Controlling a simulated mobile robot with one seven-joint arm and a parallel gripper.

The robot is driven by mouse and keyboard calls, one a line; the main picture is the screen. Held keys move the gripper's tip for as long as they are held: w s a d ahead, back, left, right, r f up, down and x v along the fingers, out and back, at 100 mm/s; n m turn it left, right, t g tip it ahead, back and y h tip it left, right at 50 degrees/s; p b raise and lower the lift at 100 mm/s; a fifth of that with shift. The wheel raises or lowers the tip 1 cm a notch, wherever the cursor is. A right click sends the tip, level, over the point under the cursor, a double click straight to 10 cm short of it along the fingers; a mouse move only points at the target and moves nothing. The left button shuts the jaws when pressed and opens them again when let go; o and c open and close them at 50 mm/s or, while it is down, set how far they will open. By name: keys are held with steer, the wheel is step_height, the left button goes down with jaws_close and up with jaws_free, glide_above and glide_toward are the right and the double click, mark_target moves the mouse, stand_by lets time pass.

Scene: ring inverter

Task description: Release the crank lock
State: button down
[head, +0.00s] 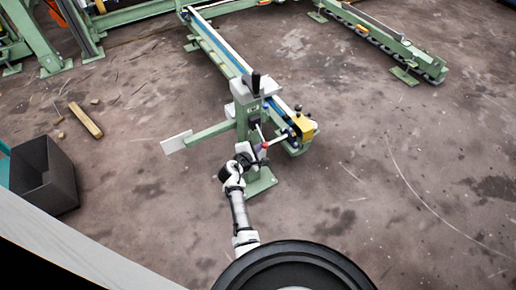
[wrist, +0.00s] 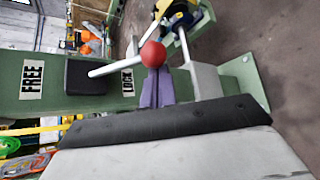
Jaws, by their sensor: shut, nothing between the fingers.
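The crank lock is a white lever with a red ball knob (wrist: 153,54). In the wrist view its rod (wrist: 112,67) runs from a black block (wrist: 88,75) on a green panel toward the LOCK label (wrist: 127,82). The FREE label (wrist: 32,78) is on the block's other side. My gripper's purple fingers (wrist: 156,80) are together and empty, right at the knob's lower edge; I cannot tell whether they touch it. In the head view my gripper (head: 260,160) is at the green machine stand, close by the red knob (head: 265,145).
A black upright handle (head: 256,84) and a yellow block (head: 303,126) are on the machine. A white plate (head: 176,142) sticks out left. A dark bin (head: 45,175) and a wooden block (head: 86,120) are at the left.

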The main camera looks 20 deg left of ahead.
steer(key=shift+r+p, duration=0.15)
steer(key=shift+p, duration=0.2)
steer(key=shift+s+d+r+g+p, duration=0.1)
steer(key=shift+s+r+g+p, duration=0.15)
steer(key=shift+p, duration=0.3)
steer(key=shift+d+r+n+p, duration=0.15)
steer(key=shift+n+p, duration=0.15)
steer(key=shift+p, duration=0.25)
steer(key=r+p, duration=0.1)
steer(key=p, duration=0.1)
steer(key=r+n+g+h+p, duration=0.1)
steer(key=p, duration=0.2)
steer(key=d+r+g+h+p, duration=0.1)
steer(key=p, duration=0.1)
steer(key=shift+s+n+p, duration=0.3)
steer(key=shift+p, duration=0.1)
step_height(320, 180, up, 8)
steer(key=n+g+h+p, duration=0.4)
steer(key=n+g+h, duration=0.1)
steer(key=h, duration=0.1)
glide_above(266, 144)
steer(key=s+a, duration=0.2)
steer(key=shift+s+r+t, duration=0.1)
steer(key=shift+t, duration=0.15)
steer(key=shift+a+r, duration=0.1)
steer(key=shift+a, duration=0.05)
